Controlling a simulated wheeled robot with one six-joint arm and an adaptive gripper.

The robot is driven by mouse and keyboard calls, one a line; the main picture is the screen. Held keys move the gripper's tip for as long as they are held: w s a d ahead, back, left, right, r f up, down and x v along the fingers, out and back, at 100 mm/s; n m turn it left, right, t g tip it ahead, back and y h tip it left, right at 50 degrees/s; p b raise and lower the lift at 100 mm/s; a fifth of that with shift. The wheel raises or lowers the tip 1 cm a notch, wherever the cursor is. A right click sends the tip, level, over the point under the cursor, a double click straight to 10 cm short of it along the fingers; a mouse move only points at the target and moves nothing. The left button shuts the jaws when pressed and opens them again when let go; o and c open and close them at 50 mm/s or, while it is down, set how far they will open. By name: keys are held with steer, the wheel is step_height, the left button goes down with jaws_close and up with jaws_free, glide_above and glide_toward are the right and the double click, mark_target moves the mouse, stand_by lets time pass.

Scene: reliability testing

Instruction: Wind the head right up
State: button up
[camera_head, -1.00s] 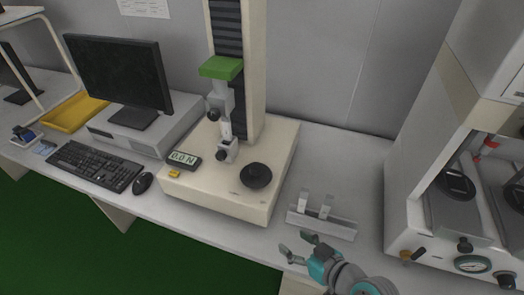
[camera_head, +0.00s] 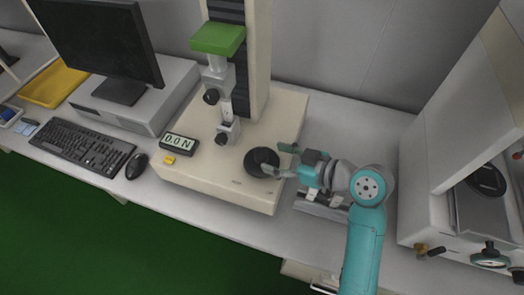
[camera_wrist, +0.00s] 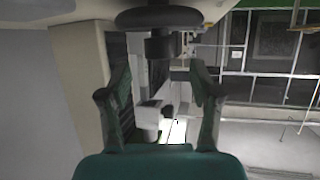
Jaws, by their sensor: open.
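The test machine's head, with a green block (camera_head: 218,38), sits on a dark ribbed column above the upper grip (camera_head: 216,82). A small pale piece (camera_head: 228,108) shows between the upper grip and the lower grip (camera_head: 228,132). A round black knob (camera_head: 260,158) is on the right front of the cream base (camera_head: 210,185). My gripper (camera_head: 277,160) is open at the knob's right side, one finger overlapping it in this view; contact cannot be told. In the wrist view the dark knob (camera_wrist: 160,18) shows beyond my open, empty fingers (camera_wrist: 158,75).
A display reading 0.0 N (camera_head: 179,143) and a yellow piece (camera_head: 169,160) are at the base's left. A metal holder with pale pieces (camera_head: 318,208) lies partly under my arm. A keyboard (camera_head: 82,147), mouse (camera_head: 137,166) and monitor (camera_head: 95,45) stand left; another machine (camera_head: 450,190) right.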

mark_target(264, 155)
steer(key=shift+x, duration=2.55)
steer(key=c, duration=1.2)
